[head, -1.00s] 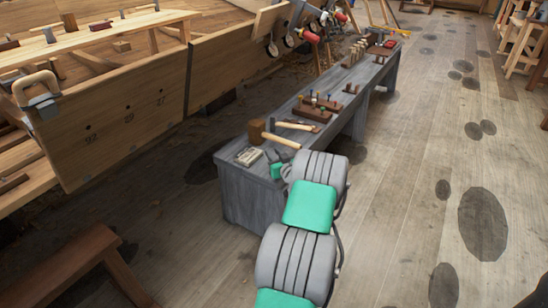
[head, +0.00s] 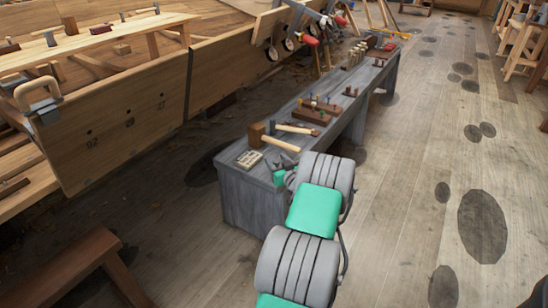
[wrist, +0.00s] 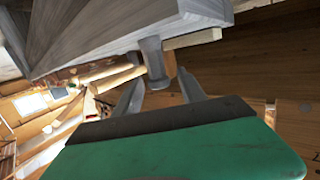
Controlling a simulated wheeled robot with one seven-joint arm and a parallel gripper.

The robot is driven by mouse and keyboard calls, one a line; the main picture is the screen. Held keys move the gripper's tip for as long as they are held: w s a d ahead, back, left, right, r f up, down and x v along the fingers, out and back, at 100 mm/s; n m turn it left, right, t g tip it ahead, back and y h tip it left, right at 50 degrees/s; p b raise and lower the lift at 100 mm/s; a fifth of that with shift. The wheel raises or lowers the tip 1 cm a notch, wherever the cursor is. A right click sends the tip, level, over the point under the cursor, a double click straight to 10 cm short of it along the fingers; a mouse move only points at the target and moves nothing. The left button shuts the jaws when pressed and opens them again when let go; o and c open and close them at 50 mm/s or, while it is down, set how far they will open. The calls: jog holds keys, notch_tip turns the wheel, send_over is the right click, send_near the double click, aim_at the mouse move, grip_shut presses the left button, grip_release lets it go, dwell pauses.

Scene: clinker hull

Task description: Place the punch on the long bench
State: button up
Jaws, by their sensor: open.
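The long bench (head: 250,195) is grey wood and runs from the middle of the head view to the upper right. It also fills the upper part of the wrist view (wrist: 110,35). My gripper (wrist: 160,88) is open, its two grey fingers apart. I cannot pick out the punch for certain in either view.
On the bench lie a mallet (head: 257,134), a hammer (head: 297,129), a small pale block (head: 249,159) and a brown tool rack (head: 320,112). The wooden hull (head: 120,125) stands to the left. A brown bench (head: 70,262) is at lower left. Floor at right is open.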

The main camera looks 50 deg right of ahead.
jog(key=p+v, duration=0.1)
jog(key=v, duration=0.8)
jog(key=w+a+r+n+y, duration=0.2)
jog(key=w+a+n+y, duration=0.25)
jog(key=w+a, duration=0.65)
jog(key=w+a+r+n+g+y, duration=0.15)
jog(key=a+g+y, duration=0.35)
jog(key=a, duration=1.4)
jog(key=s+a+r+n+g, duration=0.15)
jog(key=s+a+g, duration=0.4)
jog(key=a, duration=0.95)
jog(key=s+a+m+g+h, duration=0.1)
jog(key=s+a, duration=0.1)
jog(key=s, duration=0.5)
jog(key=s+a+r+m, duration=0.1)
jog(key=s+a, duration=0.2)
jog(key=s, duration=0.4)
jog(key=shift+a+r+g+h, duration=0.15)
jog(key=shift+r+g+h, duration=0.2)
